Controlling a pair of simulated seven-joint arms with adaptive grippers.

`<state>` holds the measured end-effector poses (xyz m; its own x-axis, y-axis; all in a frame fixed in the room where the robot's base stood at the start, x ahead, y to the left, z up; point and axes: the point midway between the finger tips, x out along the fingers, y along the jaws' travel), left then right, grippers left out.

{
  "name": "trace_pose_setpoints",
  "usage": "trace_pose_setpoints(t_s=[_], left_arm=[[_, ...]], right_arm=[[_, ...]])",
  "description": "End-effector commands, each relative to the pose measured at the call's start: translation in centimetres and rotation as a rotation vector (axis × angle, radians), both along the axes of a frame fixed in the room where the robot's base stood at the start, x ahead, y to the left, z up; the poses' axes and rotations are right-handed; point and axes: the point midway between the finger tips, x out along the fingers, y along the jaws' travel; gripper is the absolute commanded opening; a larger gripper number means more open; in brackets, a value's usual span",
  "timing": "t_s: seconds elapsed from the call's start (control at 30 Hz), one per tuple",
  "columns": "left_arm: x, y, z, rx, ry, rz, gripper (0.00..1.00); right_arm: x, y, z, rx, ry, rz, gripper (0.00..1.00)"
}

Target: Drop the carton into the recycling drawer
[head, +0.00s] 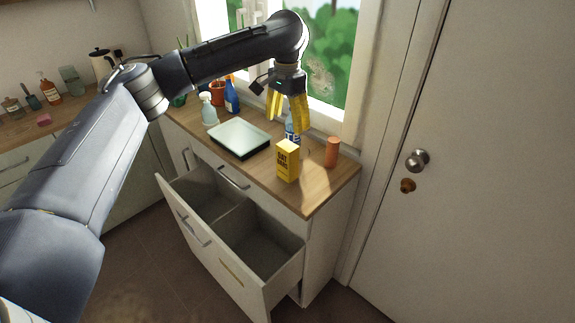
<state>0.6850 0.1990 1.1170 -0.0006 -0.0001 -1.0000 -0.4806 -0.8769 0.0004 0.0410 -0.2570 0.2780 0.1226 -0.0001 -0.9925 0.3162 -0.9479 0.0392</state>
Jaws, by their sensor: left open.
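A yellow carton (287,161) with dark lettering stands upright on the wooden counter (316,199), near its front right part. The drawer (240,271) below is pulled out and split by a divider into two compartments (265,243); both look empty. My left gripper (287,119) has yellow fingers, points down and is open. It appears above and behind the carton, in front of the window, with nothing seen between its fingers. My right gripper is not in view.
An orange cylinder (332,152) stands right of the carton, and a blue-and-white bottle (293,128) stands behind it. A dark-rimmed tray (240,138), a spray bottle (208,111) and a blue bottle (231,97) are to the left. A closed door (480,180) fills the right.

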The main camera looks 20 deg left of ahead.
Motion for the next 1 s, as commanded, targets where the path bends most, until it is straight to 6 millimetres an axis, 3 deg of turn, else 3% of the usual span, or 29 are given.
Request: trace_pose_setpoints(t_s=[0.2, 0.4, 0.83, 1.0], left_arm=[[-0.1, 0.0, -3.8, -0.001, 0.004, -0.001, 0.8], [-0.1, 0.0, -6.3, -0.001, 0.002, -0.002, 0.8], [0.0, 0.0, -8.3, 0.0, 0.001, -0.001, 0.8], [0.0, -0.1, -10.1, -0.002, 0.002, -0.001, 0.8]], right_arm=[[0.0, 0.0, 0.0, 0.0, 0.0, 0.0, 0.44], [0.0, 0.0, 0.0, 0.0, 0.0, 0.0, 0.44], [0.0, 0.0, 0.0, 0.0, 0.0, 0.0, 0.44], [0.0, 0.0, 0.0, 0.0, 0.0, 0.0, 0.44]])
